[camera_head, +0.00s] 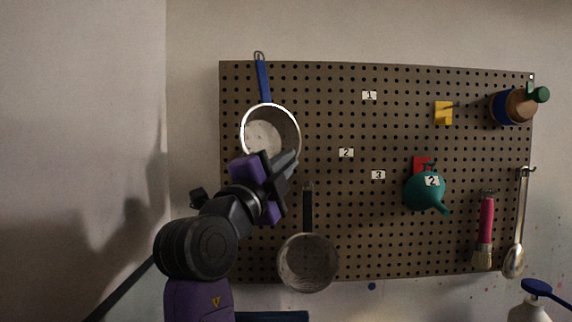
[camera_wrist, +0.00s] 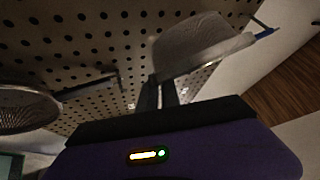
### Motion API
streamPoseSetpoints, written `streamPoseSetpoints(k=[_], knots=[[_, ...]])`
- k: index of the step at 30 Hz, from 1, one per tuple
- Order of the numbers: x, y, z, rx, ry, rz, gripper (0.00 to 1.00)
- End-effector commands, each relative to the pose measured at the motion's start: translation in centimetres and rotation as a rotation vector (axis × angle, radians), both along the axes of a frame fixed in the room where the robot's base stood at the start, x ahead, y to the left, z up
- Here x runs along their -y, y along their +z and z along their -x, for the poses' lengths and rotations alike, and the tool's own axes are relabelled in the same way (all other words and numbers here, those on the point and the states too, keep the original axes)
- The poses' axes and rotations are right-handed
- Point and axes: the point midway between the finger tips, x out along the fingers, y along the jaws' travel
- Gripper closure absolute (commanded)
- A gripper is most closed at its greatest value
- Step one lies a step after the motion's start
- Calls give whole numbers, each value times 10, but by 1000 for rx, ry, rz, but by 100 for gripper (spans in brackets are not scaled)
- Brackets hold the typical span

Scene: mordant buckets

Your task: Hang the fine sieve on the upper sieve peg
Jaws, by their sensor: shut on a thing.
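The sieve with the blue handle (camera_head: 264,82) and pale, fine mesh bowl (camera_head: 265,135) is upright in front of the pegboard's upper left, handle up. Its wire loop (camera_head: 259,56) is near the board's top edge. My gripper (camera_head: 288,163) is shut on the lower rim of this sieve. In the wrist view the fingers (camera_wrist: 160,92) pinch the rim beside the mesh (camera_wrist: 190,40), with the blue handle (camera_wrist: 264,33) pointing away at upper right.
A black-handled sieve (camera_head: 308,262) hangs just below my gripper; it also shows in the wrist view (camera_wrist: 25,108). The board's middle is mostly clear.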

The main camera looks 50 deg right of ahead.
Motion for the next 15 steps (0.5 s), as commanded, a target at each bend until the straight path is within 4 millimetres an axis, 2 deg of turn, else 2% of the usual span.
streamPoseSetpoints(k=[10, 12, 15], knots=[[1, 2, 2, 6, -2, 2, 100], [1, 2, 2, 5, -2, 2, 84], [1, 2, 1, 4, -2, 1, 68]])
